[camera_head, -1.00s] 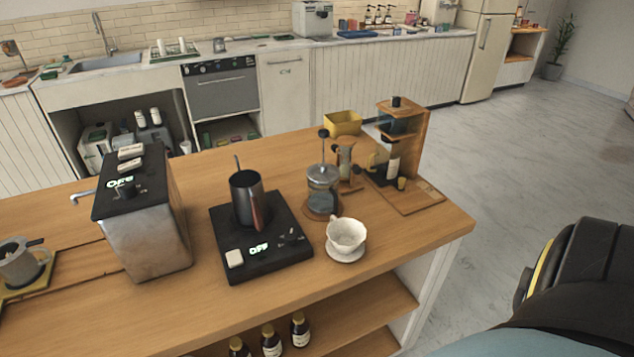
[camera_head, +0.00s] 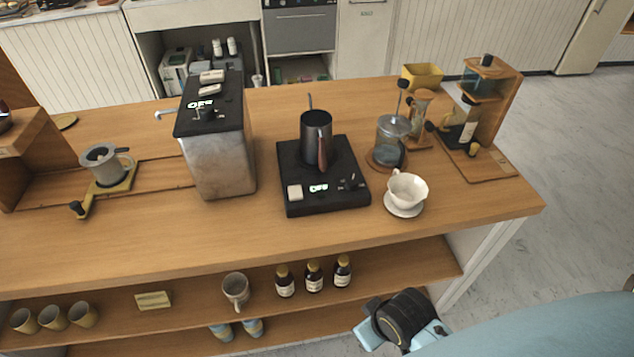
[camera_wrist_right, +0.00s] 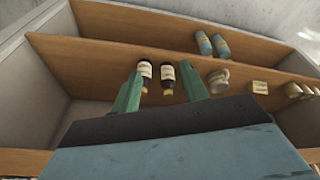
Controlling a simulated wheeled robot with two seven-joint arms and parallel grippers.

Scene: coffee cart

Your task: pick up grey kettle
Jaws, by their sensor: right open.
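The grey kettle (camera_head: 314,128) stands upright on a black scale (camera_head: 300,200) in the middle of the wooden counter in the head view. Its reddish-brown handle points toward me and its thin spout toward the back. My right wrist shows low in the head view, in front of the counter, below and to the right of the kettle. In the right wrist view my right gripper (camera_wrist_right: 161,92) is open, its two green fingers apart and empty, facing the lower shelves. The kettle does not show in that view. My left gripper is out of view.
A metal machine (camera_head: 222,155) stands left of the scale. A white dripper cup (camera_head: 408,190) and a glass press (camera_head: 391,140) stand close on its right. Several dark bottles (camera_head: 314,278) stand on the shelf below. The counter's front strip is clear.

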